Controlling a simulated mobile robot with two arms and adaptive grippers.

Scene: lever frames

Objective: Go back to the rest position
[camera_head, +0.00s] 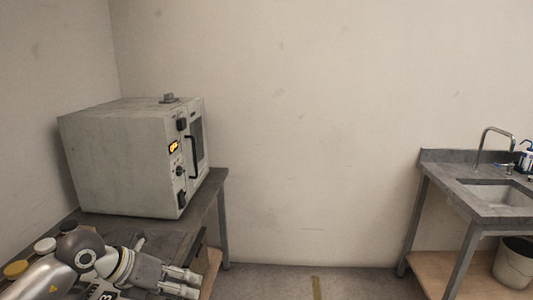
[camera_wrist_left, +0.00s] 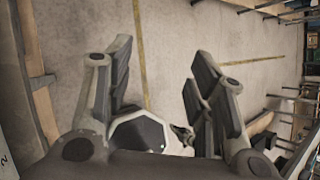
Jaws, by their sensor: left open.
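My left gripper (camera_head: 184,283) comes in at the lower left of the head view, in front of the dark bench and below the oven. In the left wrist view its two fingers (camera_wrist_left: 160,85) stand wide apart with nothing between them. Past the fingers that view shows bare floor with a yellow line. My right gripper does not show in either view.
A grey oven (camera_head: 118,160) with its door shut stands on the dark bench (camera_head: 218,182) at left. A sink table (camera_head: 460,185) stands at right with a bucket (camera_head: 515,262) under it. Floor (camera_head: 350,284) between them is clear. Several capped jars (camera_head: 45,245) sit beside my left arm.

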